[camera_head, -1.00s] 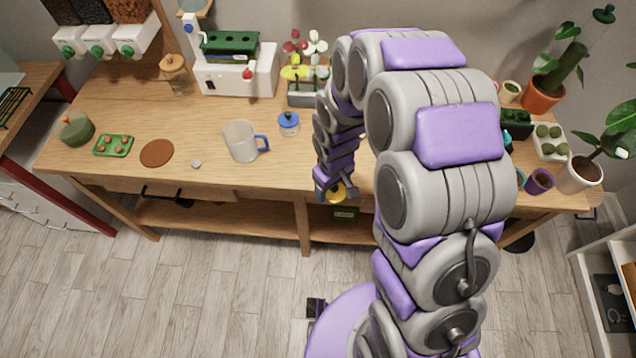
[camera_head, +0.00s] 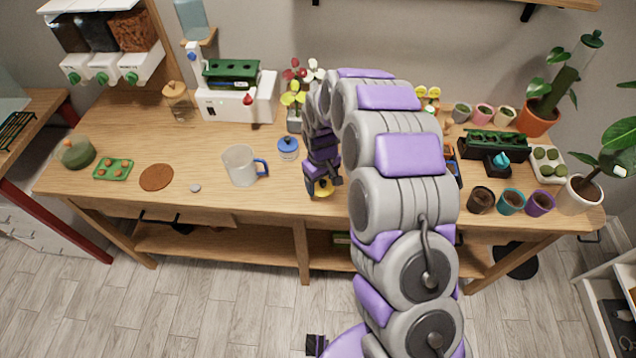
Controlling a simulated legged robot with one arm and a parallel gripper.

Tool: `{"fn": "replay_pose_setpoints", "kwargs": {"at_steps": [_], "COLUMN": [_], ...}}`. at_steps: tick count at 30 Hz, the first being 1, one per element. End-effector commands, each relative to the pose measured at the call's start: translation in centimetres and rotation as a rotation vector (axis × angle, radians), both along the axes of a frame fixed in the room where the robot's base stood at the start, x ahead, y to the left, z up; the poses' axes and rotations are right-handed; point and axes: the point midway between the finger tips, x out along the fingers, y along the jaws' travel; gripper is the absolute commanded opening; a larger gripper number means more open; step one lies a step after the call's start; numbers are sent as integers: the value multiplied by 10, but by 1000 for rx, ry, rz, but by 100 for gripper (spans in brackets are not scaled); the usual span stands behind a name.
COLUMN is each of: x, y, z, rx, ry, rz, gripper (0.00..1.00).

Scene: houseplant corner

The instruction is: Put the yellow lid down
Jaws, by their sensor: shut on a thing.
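The yellow lid (camera_head: 323,190) is at the end of my arm, near the front edge of the wooden table (camera_head: 215,195), right of the middle. My gripper (camera_head: 325,185) is shut on it. The gripper hides part of the lid. I cannot tell whether the lid touches the tabletop or is held just above it.
A small jar with a blue lid (camera_head: 288,148) and a clear cup with a blue handle (camera_head: 243,166) stand left of my gripper. A brown round mat (camera_head: 156,177) lies farther left. Several pots, such as a teal one (camera_head: 511,202), stand at the right. The table's front edge is close.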

Motion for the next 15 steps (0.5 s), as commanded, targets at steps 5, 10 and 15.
{"fn": "replay_pose_setpoints", "kwargs": {"at_steps": [5,10,15], "x": [17,22,24], "y": [8,11,12], "z": [-3,-2,-21], "rx": [0,-2,-2], "ry": [-3,-3,1], "rz": [2,2,2], "gripper": [44,44,44]}}
